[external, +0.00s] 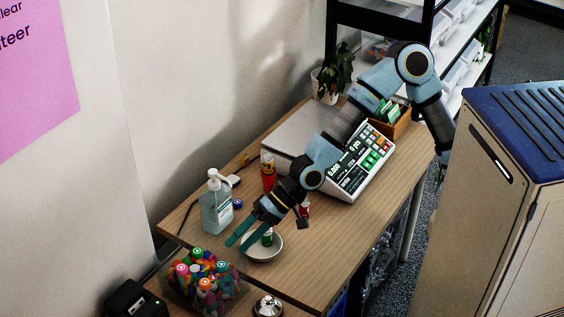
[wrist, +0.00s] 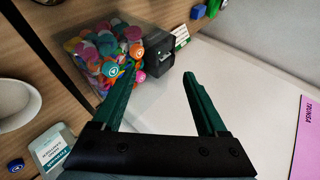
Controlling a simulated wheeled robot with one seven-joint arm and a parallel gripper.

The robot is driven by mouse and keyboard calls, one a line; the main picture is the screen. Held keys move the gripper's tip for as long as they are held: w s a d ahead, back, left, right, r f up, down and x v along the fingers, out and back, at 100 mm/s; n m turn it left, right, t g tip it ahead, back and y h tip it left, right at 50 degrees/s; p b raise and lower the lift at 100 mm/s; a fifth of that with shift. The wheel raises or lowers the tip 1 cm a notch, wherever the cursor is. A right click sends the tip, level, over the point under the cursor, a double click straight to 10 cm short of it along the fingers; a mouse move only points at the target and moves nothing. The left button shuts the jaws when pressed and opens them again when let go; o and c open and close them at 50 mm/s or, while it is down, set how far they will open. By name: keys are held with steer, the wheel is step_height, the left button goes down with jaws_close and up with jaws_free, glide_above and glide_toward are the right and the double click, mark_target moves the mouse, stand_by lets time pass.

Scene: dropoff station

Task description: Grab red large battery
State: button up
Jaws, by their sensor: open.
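A red cylinder with a dark and yellow upper part (external: 268,178) stands on the wooden table behind my wrist in the external view. A second, smaller red item (external: 304,209) shows partly beside my wrist. I cannot tell for certain which is the red large battery. Neither shows in the wrist view. My gripper (external: 237,243) is open and empty, its two green fingers pointing down-left above the table near the white bowl. In the wrist view my gripper (wrist: 160,76) has its fingers spread with nothing between them.
A scale (external: 360,160) stands behind. The table's front right is clear.

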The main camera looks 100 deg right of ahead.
steer(key=w+d+r+m+t, duration=0.1)
steer(key=w+d+m, duration=0.15)
steer(key=d, duration=0.25)
steer(key=m+h, duration=0.1)
steer(key=m, duration=1.3)
glide_above(295, 217)
steer(key=w+a, duration=0.2)
steer(key=w, duration=0.4)
steer(key=shift+n+t, duration=0.25)
steer(key=shift+t, duration=0.15)
step_height(295, 217, down, 15)
steer(key=shift+s+a+f+p, duration=0.1)
steer(key=shift+f+p, duration=0.1)
steer(key=shift+p, duration=0.1)
steer(key=s+d+f+m, duration=0.1)
steer(key=s+m, duration=0.1)
steer(key=s, duration=0.1)
steer(key=s+f+m+t, duration=0.1)
steer(key=s+m, duration=0.1)
steer(key=s, duration=0.1)
steer(key=s+d+f+m, duration=0.1)
steer(key=s+f+m, duration=0.1)
steer(key=s, duration=0.2)
steer(key=shift+s+d+t, duration=0.1)
steer(key=shift+d+t, duration=0.2)
steer(key=shift+m, duration=0.3)
steer(key=shift+p+x, duration=0.55)
steer(key=shift+x, duration=1.9)
